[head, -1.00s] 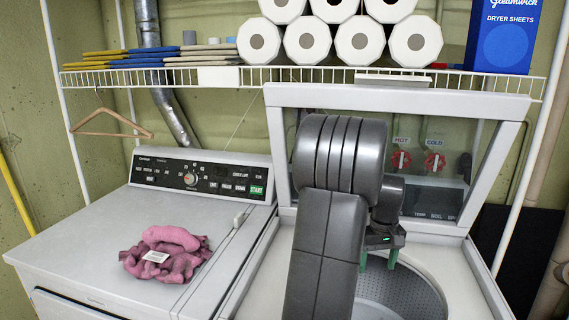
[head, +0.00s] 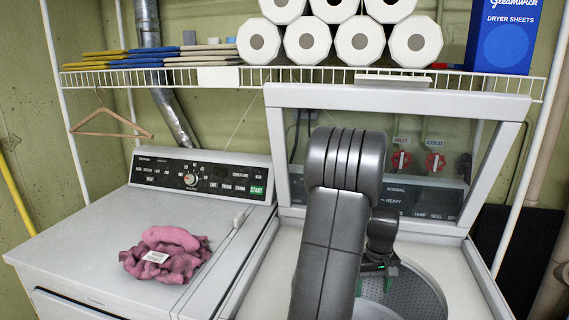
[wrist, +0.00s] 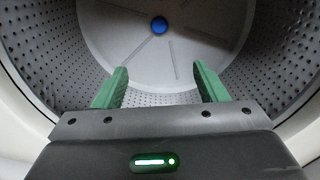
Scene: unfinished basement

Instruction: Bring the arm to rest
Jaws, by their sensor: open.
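My gripper (head: 377,279) hangs over the open drum (head: 410,288) of the top-loading washer in the head view, partly hidden behind my arm. In the wrist view my gripper (wrist: 160,86) shows two green fingers spread wide apart with nothing between them. Beyond the fingers the perforated drum wall (wrist: 50,45) and the drum floor with a blue centre cap (wrist: 159,25) are visible. The part of the drum that I can see is empty.
The washer's raised lid (head: 400,95) stands behind my arm. A dryer (head: 75,240) on the left carries a crumpled pink cloth (head: 170,255). A wire shelf (head: 300,76) above holds paper rolls (head: 360,40), folded cloths and a blue dryer-sheet box (head: 503,38).

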